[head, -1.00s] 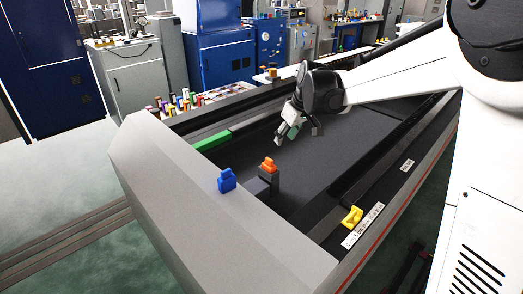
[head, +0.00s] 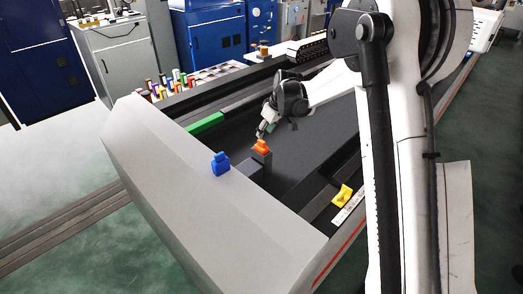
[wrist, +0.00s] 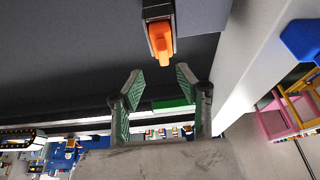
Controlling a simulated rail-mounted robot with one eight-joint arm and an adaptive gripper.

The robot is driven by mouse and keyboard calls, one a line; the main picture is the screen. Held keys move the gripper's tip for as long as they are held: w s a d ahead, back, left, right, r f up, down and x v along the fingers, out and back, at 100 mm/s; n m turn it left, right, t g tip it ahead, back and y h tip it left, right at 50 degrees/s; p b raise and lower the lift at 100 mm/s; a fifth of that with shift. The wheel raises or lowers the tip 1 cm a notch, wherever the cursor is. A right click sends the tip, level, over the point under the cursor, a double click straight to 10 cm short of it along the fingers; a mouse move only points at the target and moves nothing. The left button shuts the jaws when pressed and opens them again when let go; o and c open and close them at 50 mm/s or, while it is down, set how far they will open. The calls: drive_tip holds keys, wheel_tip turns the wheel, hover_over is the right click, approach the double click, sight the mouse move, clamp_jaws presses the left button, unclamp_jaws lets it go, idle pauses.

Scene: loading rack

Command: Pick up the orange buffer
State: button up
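The orange buffer (head: 261,146) sits on top of a dark post inside the grey rack, near its front end wall. It also shows in the wrist view (wrist: 161,40) at the top middle, just beyond the fingertips. My gripper (wrist: 160,73) is open with its two green-padded fingers spread, and nothing is between them. In the head view my gripper (head: 262,133) is close to the orange buffer, just behind it. The fingertips are small there, and I cannot tell whether they touch it.
A blue buffer (head: 220,163) stands on the rack's end wall, left of the orange one. A yellow piece (head: 342,195) sits on the right rail and a green block (head: 205,124) lies along the left rail. Several colored cylinders (head: 173,84) stand behind the rack.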

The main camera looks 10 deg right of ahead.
sight(262, 141)
drive_tip(key=shift+s+p+x, duration=0.15)
drive_tip(key=shift+p+x, duration=0.05)
drive_tip(key=shift+x, duration=0.8)
drive_tip(key=shift+s+p+x, duration=0.2)
drive_tip(key=shift+p+x, duration=0.05)
drive_tip(key=shift+x, duration=0.7)
drive_tip(key=shift+s+p+x, duration=0.15)
drive_tip(key=shift+p+x, duration=0.05)
drive_tip(key=shift+x, duration=0.8)
drive_tip(key=shift+f, duration=0.1)
drive_tip(key=shift+c, duration=0.4)
clamp_jaws()
